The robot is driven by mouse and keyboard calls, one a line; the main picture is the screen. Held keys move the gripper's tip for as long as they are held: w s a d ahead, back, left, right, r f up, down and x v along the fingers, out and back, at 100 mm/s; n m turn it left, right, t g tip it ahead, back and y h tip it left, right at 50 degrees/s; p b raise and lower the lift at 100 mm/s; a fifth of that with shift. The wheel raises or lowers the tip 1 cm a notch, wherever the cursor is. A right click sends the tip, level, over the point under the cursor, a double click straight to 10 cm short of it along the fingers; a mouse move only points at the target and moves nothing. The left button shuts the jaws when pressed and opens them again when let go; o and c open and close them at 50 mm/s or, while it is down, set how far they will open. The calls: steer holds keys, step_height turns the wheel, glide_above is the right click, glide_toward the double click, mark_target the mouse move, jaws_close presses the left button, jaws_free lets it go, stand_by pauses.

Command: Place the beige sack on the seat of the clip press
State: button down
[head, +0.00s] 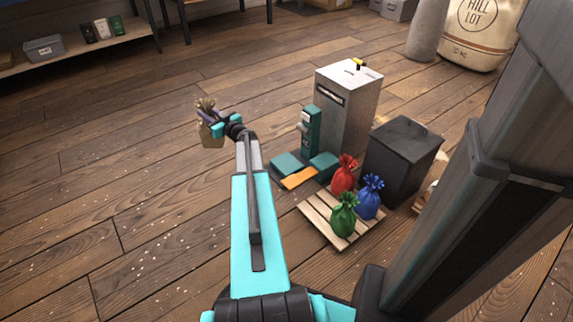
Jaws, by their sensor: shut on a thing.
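The beige sack (211,138) hangs from my gripper (214,122) at the upper left of the head view. My gripper is shut on its gathered neck. The sack is clear of other things; its height above the floor is hard to judge. What looks like the clip press (309,131) is right of the sack, with a teal and grey upright and teal base blocks. An orange pad (299,179), apparently its seat, lies between the teal blocks at the front. Nothing rests on this pad. A clear gap separates the sack from the press.
A wooden pallet (313,211) holds a red sack (344,176), a blue sack (369,198) and a green sack (343,217) close to the press. A grey cabinet (347,105) and a dark box (400,160) stand behind. The plank floor at left is open.

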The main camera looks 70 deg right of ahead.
steer(key=s+d+f+m+g+h, duration=0.3)
steer(key=s+d+f, duration=0.3)
steer(key=s+d, duration=0.5)
steer(key=s+d+f+m+g+h, duration=0.3)
steer(key=s+d+f+h, duration=0.2)
steer(key=s+d, duration=0.7)
step_height(320, 180, down, 3)
steer(key=s, duration=0.2)
steer(key=shift+s+r+m, duration=0.2)
steer(key=shift+s+m, duration=0.1)
steer(key=shift+s, duration=0.05)
steer(key=shift+d, duration=0.1)
steer(key=shift+f+b, duration=0.95)
steer(key=shift+f, duration=1.55)
steer(key=shift+f+b, duration=1.1)
steer(key=shift+f, duration=1.55)
